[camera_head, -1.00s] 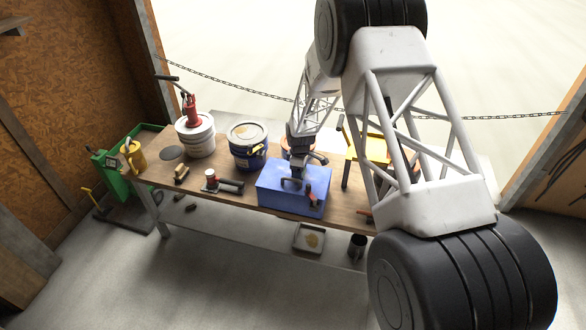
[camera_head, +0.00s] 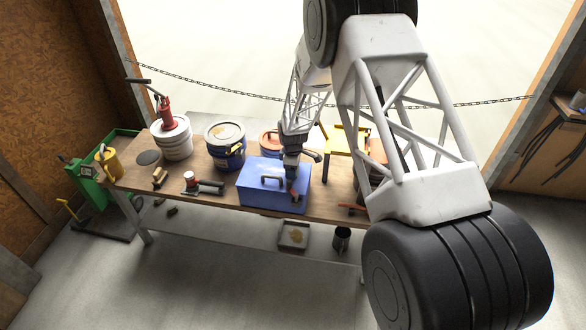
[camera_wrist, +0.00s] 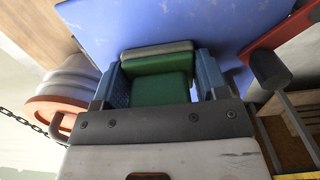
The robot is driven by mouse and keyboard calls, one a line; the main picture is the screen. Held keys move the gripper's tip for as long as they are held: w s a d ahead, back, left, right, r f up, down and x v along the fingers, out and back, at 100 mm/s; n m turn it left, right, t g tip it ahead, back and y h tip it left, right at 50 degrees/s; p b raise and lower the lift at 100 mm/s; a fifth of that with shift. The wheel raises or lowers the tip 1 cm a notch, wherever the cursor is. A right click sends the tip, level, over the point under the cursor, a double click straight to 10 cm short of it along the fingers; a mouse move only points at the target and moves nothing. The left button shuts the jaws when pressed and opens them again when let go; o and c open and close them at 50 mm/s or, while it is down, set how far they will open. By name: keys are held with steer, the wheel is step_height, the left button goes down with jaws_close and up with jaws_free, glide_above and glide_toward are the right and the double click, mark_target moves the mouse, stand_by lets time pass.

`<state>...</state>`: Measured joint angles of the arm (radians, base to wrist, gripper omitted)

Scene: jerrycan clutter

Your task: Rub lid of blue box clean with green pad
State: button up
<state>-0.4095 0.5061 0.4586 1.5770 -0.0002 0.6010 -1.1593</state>
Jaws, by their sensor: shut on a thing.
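In the wrist view, my gripper (camera_wrist: 163,78) is shut on the green pad (camera_wrist: 160,88), held between two blue fingers. The pad has a grey layer on its far side, facing the blue lid (camera_wrist: 190,25). Pale smears show on the lid. I cannot tell whether the pad touches it.
A blue-and-white bucket (camera_head: 225,150) and a white bucket (camera_head: 173,140) stand left of the box. An orange-rimmed container (camera_head: 270,140) is behind it. A yellow stand (camera_head: 345,138) is to the right.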

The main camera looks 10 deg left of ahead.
mark_target(257, 167)
steer(key=shift+a+r, duration=0.2)
steer(key=shift+a, duration=0.75)
steer(key=shift+a+f, duration=0.1)
steer(key=shift+a, duration=1.4)
steer(key=shift+a+f, duration=0.2)
steer(key=shift+a, duration=0.15)
steer(key=shift+a+r, duration=0.15)
steer(key=shift+a, duration=0.65)
steer(key=shift+a+r, duration=0.15)
steer(key=shift+a, duration=0.6)
steer(key=shift+a+f, duration=0.25)
steer(key=shift+a, duration=2.35)
steer(key=shift+a+r, duration=0.25)
steer(key=shift+r, duration=0.1)
step_height(257, 167, up, 8)
steer(key=shift+f, duration=0.15)
